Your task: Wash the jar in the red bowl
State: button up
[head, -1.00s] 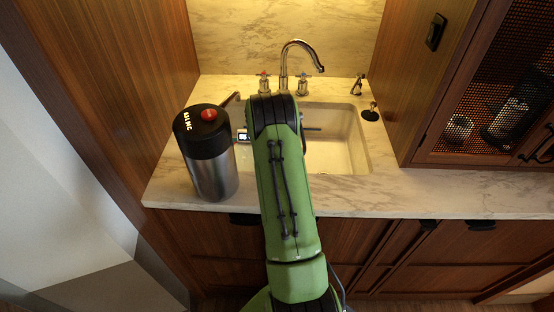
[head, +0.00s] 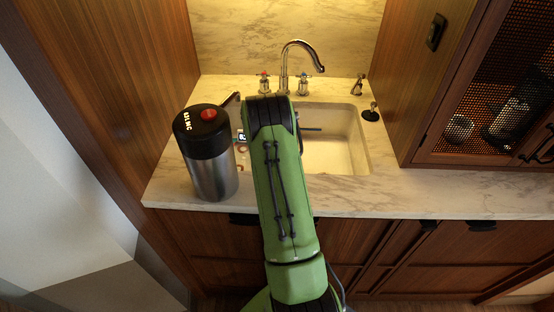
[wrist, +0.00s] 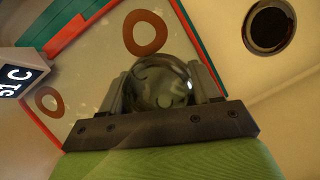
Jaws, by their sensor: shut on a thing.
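In the wrist view my gripper (wrist: 160,88) is shut on a clear, round glass jar (wrist: 160,72), with one finger on each side of it. The jar is over or inside a pale, straight-sided vessel with red and green edges (wrist: 197,45) and orange-brown rings on its surface. This looks like the red bowl; I cannot tell whether the jar touches it. The head view shows only a sliver of the ringed vessel (head: 242,151) left of my arm, in the sink. My arm hides the gripper and jar there.
The sink (head: 345,150) has its drain (wrist: 269,27) to the right in the wrist view. The faucet (head: 300,45) stands behind. A black-topped steel canister (head: 208,160) stands left on the counter.

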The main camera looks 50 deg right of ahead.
jog(key=shift+s+d, duration=0.2)
jog(key=shift+s, duration=0.05)
jog(key=shift+w+a, duration=0.45)
jog(key=shift+w, duration=0.1)
jog(key=shift+r, duration=0.1)
jog(key=shift+r, duration=0.3)
notch_tip(320, 180, up, 8)
jog(key=p, duration=0.6)
jog(key=shift+w, duration=0.1)
